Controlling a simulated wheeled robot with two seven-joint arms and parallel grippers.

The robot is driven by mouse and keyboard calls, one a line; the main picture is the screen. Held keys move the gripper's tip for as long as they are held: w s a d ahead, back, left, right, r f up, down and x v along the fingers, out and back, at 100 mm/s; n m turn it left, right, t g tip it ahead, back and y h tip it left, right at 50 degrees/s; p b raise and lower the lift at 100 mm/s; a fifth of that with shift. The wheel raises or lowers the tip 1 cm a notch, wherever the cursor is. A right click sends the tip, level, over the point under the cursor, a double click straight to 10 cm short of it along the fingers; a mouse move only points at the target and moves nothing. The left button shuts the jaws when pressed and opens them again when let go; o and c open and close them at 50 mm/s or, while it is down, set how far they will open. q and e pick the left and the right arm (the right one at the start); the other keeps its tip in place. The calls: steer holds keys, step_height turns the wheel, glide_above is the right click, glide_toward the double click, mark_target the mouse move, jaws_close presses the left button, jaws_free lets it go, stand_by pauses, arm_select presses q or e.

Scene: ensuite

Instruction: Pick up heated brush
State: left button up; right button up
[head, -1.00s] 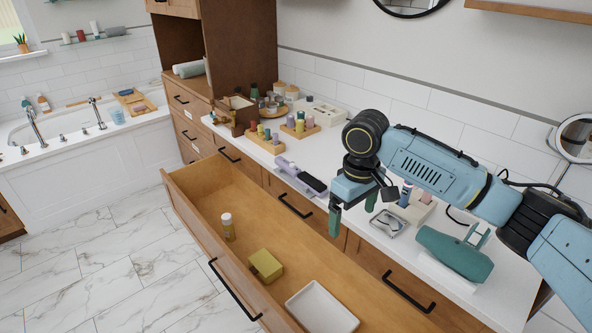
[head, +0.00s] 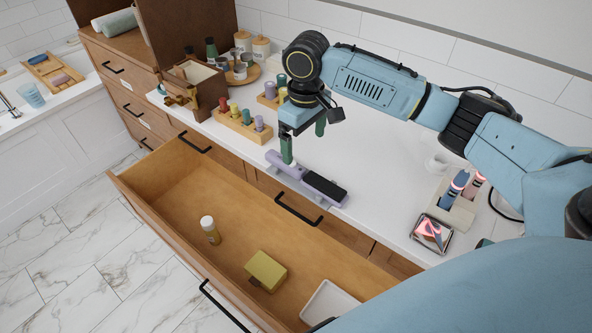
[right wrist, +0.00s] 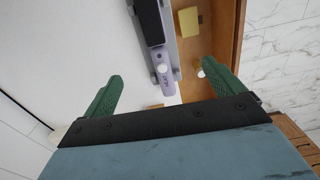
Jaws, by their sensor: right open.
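The heated brush (head: 325,186) has a lilac body and a black bristle pad. It lies on a pale grey holder (head: 284,177) at the front edge of the white counter, beside the open drawer. My right gripper (head: 304,143) is open and empty above the handle end of the brush, its green fingers pointing down. In the right wrist view the brush (right wrist: 163,68) lies ahead, between the two spread fingers (right wrist: 163,85), with its handle end toward me. I see no contact between fingers and brush. My left gripper is not in view.
The open drawer (head: 185,190) holds a small bottle (head: 210,231), a yellow box (head: 265,270) and a white tray (head: 328,303). Wooden racks of coloured bottles (head: 238,127) stand left of my right gripper.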

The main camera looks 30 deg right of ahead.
glide_above(304, 172)
steer(key=f, duration=0.6)
steer(key=shift+s+a+f+b, duration=0.1)
steer(key=shift+s+a+b, duration=0.1)
steer(key=shift+s+b, duration=0.2)
steer(key=shift+w+f, duration=0.1)
steer(key=shift+f, duration=0.35)
steer(key=f, duration=0.2)
steer(key=f+b, duration=0.1)
steer(key=shift+w+d+f, duration=0.15)
steer(key=shift+w+f, duration=0.15)
steer(key=shift+f, duration=0.55)
steer(key=shift+c, duration=0.6)
steer(key=c, duration=1)
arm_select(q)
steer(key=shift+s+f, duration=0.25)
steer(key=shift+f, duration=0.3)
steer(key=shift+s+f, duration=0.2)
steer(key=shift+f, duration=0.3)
arm_select(e)
steer(key=shift+c, duration=0.2)
steer(key=shift+r, duration=0.1)
